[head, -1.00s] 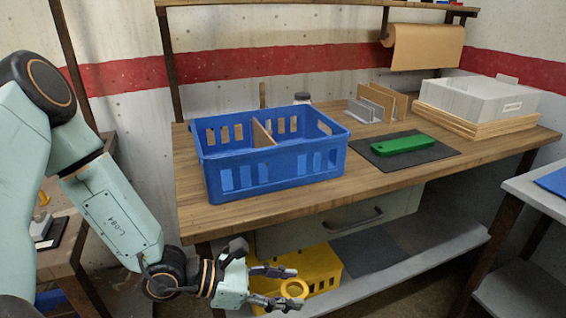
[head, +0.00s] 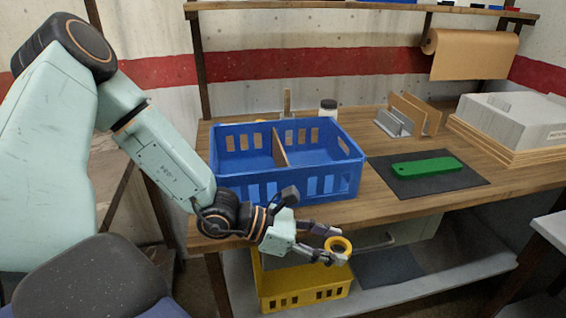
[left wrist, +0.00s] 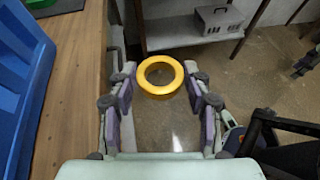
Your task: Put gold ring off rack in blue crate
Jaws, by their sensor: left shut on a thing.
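The gold ring (head: 338,246) is at the fingertips of my left gripper (head: 328,243), in front of the workbench's front edge and clear of it. The left wrist view shows the gold ring (left wrist: 160,76) between the two fingers of the left gripper (left wrist: 160,90), which is shut on it. The blue crate (head: 285,188) stands on the bench, behind and to the left of the gripper; a divider splits its inside into two compartments. The visible part of the crate's inside looks empty.
A green tool (head: 428,168) lies on a dark mat (head: 465,180). A jar (head: 328,108) stands behind the crate. A yellow crate (head: 305,287) sits on the shelf below the bench. A grey box (head: 515,115) stands at the right.

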